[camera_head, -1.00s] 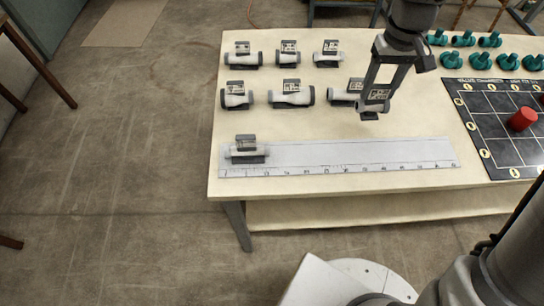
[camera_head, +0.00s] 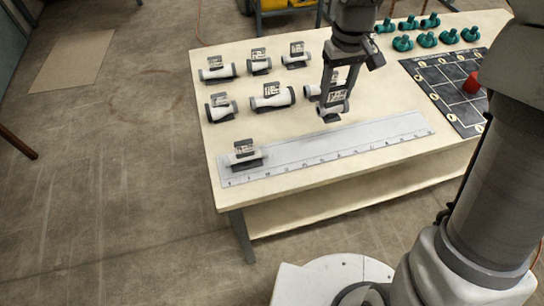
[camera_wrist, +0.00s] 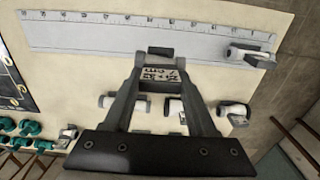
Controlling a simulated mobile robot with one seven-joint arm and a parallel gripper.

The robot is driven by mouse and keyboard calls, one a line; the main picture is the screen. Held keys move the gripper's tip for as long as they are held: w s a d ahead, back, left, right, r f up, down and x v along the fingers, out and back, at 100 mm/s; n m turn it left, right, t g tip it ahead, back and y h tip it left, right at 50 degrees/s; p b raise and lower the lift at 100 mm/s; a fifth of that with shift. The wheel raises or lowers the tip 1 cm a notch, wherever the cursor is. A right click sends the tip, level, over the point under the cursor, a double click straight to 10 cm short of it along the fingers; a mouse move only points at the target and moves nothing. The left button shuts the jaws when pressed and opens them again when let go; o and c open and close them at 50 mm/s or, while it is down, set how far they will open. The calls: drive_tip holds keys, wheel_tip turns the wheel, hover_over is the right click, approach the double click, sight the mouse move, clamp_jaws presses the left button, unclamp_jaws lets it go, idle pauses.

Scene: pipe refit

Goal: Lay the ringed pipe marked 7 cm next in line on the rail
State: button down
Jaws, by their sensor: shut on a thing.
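My gripper (camera_head: 333,106) is shut on a short pale pipe (camera_head: 330,112) with a dark ring, held above the table behind the rail. Its tag (camera_wrist: 157,77) appears to read 7 cm in the wrist view, where the fingers hide much of the pipe. The rail (camera_head: 345,142) is a long pale strip with a numbered scale along its front edge. One tagged pipe (camera_head: 245,161) lies at its left end, also seen in the wrist view (camera_wrist: 250,57). The rail to the right of that pipe is bare.
Several tagged pipes, such as a long one (camera_head: 271,102), stand in two rows behind the rail. Green fittings (camera_head: 425,40) stand at the back right. A dark gridded board (camera_head: 445,85) with a red piece (camera_head: 472,82) lies at the right.

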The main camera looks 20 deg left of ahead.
drive_tip(key=shift+s+a+f+b, duration=0.4)
drive_tip(key=shift+s+a+f, duration=0.65)
drive_tip(key=shift+a+f, duration=0.75)
drive_tip(key=shift+s+a+f+b, duration=0.35)
drive_tip(key=shift+s+a+f, duration=0.75)
drive_tip(key=shift+a+f, duration=0.6)
drive_tip(key=shift+s+a+f+b, duration=0.4)
drive_tip(key=shift+s+a+f, duration=0.65)
drive_tip(key=shift+a+f, duration=0.75)
drive_tip(key=shift+d+f, duration=0.2)
drive_tip(key=shift+d, duration=0.05)
drive_tip(key=shift+f, duration=0.1)
drive_tip(key=shift+c, duration=1)
unclamp_jaws()
